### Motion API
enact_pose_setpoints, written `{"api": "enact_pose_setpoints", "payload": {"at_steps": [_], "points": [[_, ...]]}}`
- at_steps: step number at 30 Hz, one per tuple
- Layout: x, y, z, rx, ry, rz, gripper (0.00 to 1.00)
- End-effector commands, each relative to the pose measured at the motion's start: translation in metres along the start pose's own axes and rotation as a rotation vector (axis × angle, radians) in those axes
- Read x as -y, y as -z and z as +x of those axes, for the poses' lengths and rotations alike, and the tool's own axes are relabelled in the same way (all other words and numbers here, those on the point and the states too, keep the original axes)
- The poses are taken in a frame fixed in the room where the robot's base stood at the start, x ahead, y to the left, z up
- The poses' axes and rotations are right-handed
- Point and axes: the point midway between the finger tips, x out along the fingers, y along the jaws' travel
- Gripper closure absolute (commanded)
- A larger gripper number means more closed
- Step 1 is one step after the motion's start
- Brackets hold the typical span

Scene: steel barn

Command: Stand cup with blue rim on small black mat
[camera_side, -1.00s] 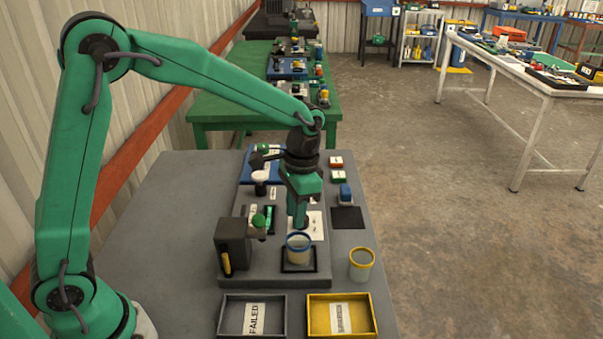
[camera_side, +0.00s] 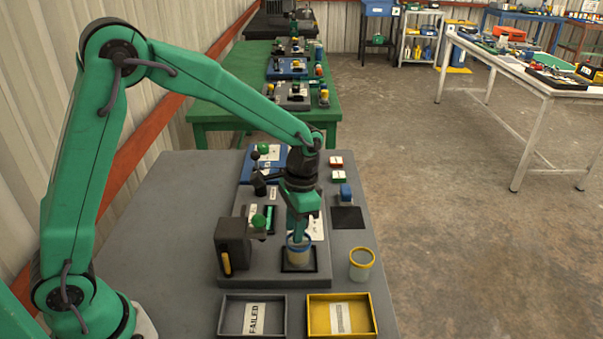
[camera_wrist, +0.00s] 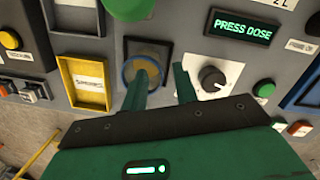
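The cup with the blue rim (camera_side: 299,257) stands upright on a dark square pad on the grey machine; its blue rim also shows in the wrist view (camera_wrist: 128,74). The small black mat (camera_side: 348,217) lies bare to the right of the machine, behind the cup. My gripper (camera_side: 299,235) is at the cup's mouth. In the wrist view my gripper (camera_wrist: 161,70) is open, with its left finger over the cup's mouth and its right finger outside the rim. I cannot tell whether either finger touches the cup.
A cup with a yellow rim (camera_side: 361,264) stands right of the machine. A grey tray (camera_side: 284,320) and a yellow tray (camera_side: 371,316) lie in front. A dark upright unit (camera_side: 232,243) stands left of the blue-rimmed cup.

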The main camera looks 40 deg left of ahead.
Motion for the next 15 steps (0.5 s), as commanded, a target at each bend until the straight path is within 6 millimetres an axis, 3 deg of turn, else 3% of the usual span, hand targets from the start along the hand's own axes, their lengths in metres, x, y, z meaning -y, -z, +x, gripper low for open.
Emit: {"api": "enact_pose_setpoints", "payload": {"at_steps": [9, 15], "points": [[-0.001, 0.001, 0.035, 0.003, 0.000, 0.000, 0.71], [-0.001, 0.001, 0.040, 0.000, 0.000, 0.000, 0.71]]}}
